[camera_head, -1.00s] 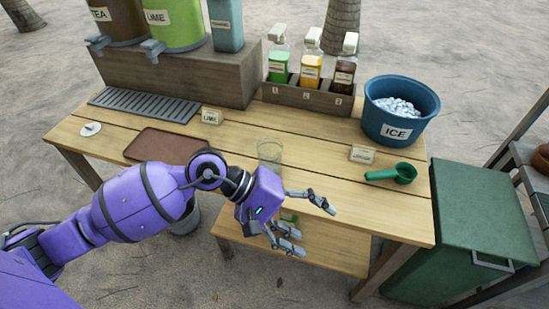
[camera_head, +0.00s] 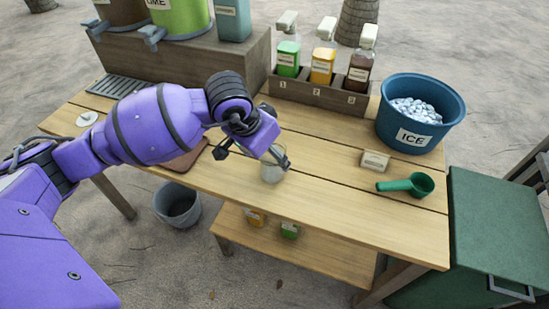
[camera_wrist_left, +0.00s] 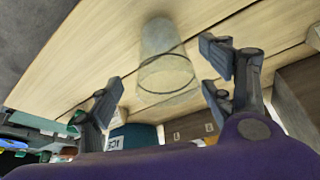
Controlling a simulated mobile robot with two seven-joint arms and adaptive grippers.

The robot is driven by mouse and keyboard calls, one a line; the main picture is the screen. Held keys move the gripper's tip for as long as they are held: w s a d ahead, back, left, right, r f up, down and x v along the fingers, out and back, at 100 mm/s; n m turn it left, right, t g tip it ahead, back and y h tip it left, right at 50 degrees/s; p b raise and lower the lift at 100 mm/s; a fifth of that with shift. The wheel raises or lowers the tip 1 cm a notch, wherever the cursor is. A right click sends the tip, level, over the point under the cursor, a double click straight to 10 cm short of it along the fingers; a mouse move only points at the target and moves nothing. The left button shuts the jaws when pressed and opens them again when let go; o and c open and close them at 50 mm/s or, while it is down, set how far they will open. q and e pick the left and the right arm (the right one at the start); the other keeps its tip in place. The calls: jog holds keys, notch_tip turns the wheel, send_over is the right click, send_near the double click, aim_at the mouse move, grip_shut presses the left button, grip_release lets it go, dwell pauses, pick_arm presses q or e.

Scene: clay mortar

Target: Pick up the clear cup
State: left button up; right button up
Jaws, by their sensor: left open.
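The clear cup (camera_head: 272,174) stands upright on the wooden table, partly covered by my left gripper in the head view. It is see-through and shows whole in the left wrist view (camera_wrist_left: 163,65), in the gap between the spread fingers. My left gripper (camera_head: 258,160) is at the cup, just above and behind it, with its fingers apart. It is open and holds nothing; I cannot tell whether a finger touches the cup. My right gripper is in neither view.
A blue ice bucket (camera_head: 392,125), a small label card (camera_head: 375,161) and a green scoop (camera_head: 410,185) are to the right. A bottle rack (camera_head: 318,95) is behind. A brown tray (camera_head: 190,158) lies left, under my arm. The table front is clear.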

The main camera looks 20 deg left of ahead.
pick_arm(q)
jog(key=x, duration=0.5)
jog(key=shift+a+p, duration=0.3)
jog(key=c, duration=1.2)
